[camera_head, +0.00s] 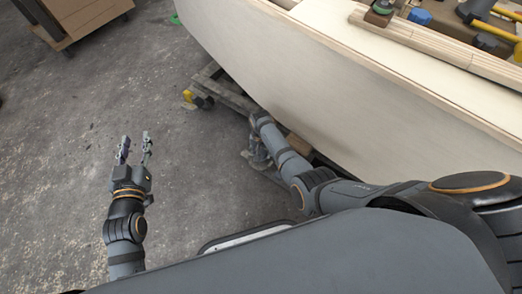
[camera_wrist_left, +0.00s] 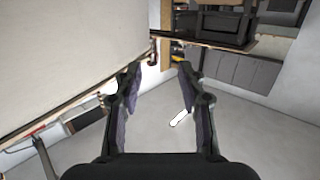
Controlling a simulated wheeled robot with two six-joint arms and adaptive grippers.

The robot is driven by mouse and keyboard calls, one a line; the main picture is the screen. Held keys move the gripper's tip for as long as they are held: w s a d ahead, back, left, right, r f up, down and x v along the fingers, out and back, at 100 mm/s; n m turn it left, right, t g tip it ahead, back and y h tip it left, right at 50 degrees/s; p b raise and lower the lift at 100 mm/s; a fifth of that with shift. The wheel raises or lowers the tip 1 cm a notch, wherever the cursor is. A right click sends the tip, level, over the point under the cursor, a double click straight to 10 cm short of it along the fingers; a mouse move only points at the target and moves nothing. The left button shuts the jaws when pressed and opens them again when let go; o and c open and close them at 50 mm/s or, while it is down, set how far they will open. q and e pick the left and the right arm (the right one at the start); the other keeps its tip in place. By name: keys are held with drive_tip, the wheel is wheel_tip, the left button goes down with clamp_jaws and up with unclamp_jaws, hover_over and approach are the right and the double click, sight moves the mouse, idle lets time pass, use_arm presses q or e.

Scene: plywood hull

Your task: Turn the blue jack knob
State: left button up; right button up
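My left gripper (camera_head: 133,149) is open and empty above the bare concrete floor, apart from the hull. In the left wrist view its two fingers (camera_wrist_left: 160,85) stand wide apart with nothing between them. My right arm reaches toward the underside of the hull, and its gripper (camera_head: 259,158) is small, partly hidden and beside the wooden dolly; its finger state is unclear. No blue jack knob can be made out under the hull. A small blue piece (camera_head: 420,16) sits inside the hull at the upper right; I cannot tell if it is a knob.
The pale plywood hull (camera_head: 310,85) fills the upper right, above a wooden dolly (camera_head: 228,91) with a yellow part (camera_head: 188,96). Yellow-handled tools (camera_head: 492,27) lie inside the hull. A cardboard box (camera_head: 85,14) stands at the upper left. The floor at left is clear.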

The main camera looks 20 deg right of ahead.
drive_tip(key=shift+r+n+p, duration=0.1)
drive_tip(key=shift+n+p, duration=0.5)
drive_tip(key=shift+n, duration=0.4)
drive_tip(key=n+p, duration=0.1)
drive_tip(key=n, duration=0.2)
drive_tip(key=shift+n, duration=0.3)
drive_tip(key=shift+n+p, duration=0.35)
drive_tip(key=shift+n, duration=0.05)
use_arm(q)
drive_tip(key=s+d+f+g, duration=0.1)
drive_tip(key=s+f+g, duration=1.1)
drive_tip(key=s+f, duration=0.4)
wheel_tip(320, 180, down, 2)
drive_tip(key=shift+s+f+p, duration=0.15)
drive_tip(key=shift+f+p, duration=0.05)
drive_tip(key=shift+p, duration=0.25)
use_arm(e)
drive_tip(key=n, duration=0.6)
drive_tip(key=shift+n, duration=0.3)
drive_tip(key=o, duration=1.1)
drive_tip(key=shift+o, duration=0.2)
